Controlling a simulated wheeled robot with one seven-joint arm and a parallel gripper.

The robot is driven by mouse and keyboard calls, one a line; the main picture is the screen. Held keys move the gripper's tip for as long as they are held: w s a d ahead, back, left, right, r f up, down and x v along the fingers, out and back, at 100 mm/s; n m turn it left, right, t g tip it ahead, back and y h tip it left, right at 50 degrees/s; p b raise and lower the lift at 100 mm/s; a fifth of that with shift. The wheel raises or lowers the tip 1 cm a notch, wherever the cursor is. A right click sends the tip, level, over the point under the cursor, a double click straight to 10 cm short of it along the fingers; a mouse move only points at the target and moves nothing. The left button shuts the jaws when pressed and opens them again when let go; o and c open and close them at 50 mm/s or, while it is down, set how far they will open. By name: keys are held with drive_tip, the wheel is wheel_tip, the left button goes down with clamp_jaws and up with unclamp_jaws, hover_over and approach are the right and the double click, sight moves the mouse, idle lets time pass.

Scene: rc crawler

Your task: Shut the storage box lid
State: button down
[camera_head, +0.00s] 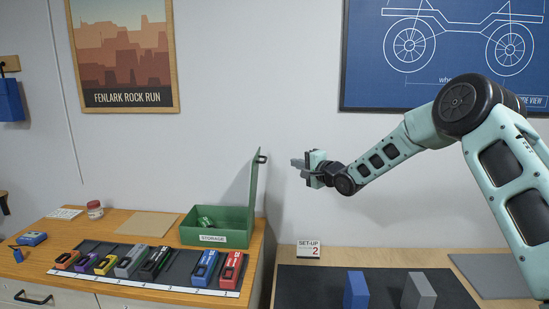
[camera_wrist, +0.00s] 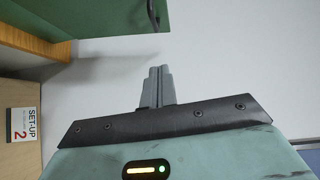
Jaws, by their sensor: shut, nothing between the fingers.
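The green storage box (camera_head: 210,236) stands at the back right of the left wooden table, with a "STORAGE" label on its front. Its lid (camera_head: 254,187) stands upright, open, on the box's right side. A small green item (camera_head: 205,222) lies inside the box. My gripper (camera_head: 294,162) is shut and empty, in the air to the right of the lid and near its top, apart from it. In the wrist view my closed fingers (camera_wrist: 158,82) point toward the wall, and the green lid (camera_wrist: 90,27) shows at upper left with a dark latch at its edge.
A blue block (camera_head: 356,290) and a grey block (camera_head: 418,291) stand on the right table. A "SET-UP 2" sign (camera_head: 308,250) stands at its back left. A gap separates the tables.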

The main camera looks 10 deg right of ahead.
drive_tip(key=w+a+p, duration=0.4)
drive_tip(key=w+a, duration=0.2)
drive_tip(key=shift+w+a+f, duration=0.15)
drive_tip(key=shift+f, duration=0.25)
